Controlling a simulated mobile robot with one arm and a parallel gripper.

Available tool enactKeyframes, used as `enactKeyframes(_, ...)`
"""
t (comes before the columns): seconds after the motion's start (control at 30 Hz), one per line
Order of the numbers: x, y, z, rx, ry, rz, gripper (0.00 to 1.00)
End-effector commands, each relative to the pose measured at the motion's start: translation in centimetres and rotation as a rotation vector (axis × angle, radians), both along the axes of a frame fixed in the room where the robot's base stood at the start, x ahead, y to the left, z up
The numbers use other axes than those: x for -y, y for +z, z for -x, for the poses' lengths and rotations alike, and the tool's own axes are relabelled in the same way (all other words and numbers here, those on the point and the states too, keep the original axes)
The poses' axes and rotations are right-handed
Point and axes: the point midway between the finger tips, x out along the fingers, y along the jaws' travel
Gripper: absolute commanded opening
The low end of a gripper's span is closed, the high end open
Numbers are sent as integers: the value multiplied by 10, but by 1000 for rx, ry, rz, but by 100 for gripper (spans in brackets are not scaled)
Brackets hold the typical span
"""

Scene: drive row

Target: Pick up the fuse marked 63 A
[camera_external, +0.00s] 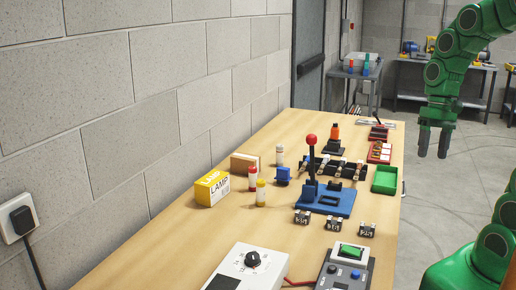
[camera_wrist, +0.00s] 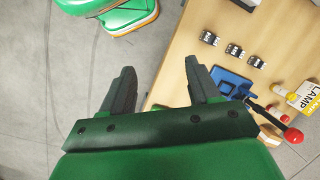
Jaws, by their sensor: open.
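No 63 A marking can be read in either view, so I cannot tell which thing bears it. Several light cylinders with copper-coloured ends, which look like fuses (camera_external: 338,168), sit in a black rack on the wooden table (camera_external: 165,245). Three small black blocks with pale printed faces (camera_external: 333,223) stand in a row in front of the blue lever base; the row also shows in the wrist view (camera_wrist: 234,50), its print too small to read. My gripper (camera_external: 434,150) is open and empty, above the floor beyond the table's right edge. In the wrist view its fingers (camera_wrist: 160,68) are apart.
A blue base with a red-knobbed lever (camera_external: 311,140) rises mid-table. Bottles with red, yellow and white caps (camera_external: 261,192), a LAMP box (camera_external: 211,188) and a green tray (camera_external: 385,180) are nearby. Control boxes (camera_external: 246,270) stand at the front. Bare table lies at left.

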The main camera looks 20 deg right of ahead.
Motion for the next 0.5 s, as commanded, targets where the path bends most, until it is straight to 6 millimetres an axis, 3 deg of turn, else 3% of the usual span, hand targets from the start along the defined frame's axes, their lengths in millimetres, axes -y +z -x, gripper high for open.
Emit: enactKeyframes(0.5, -59, -1, -118, -86, -274, -185, 61)
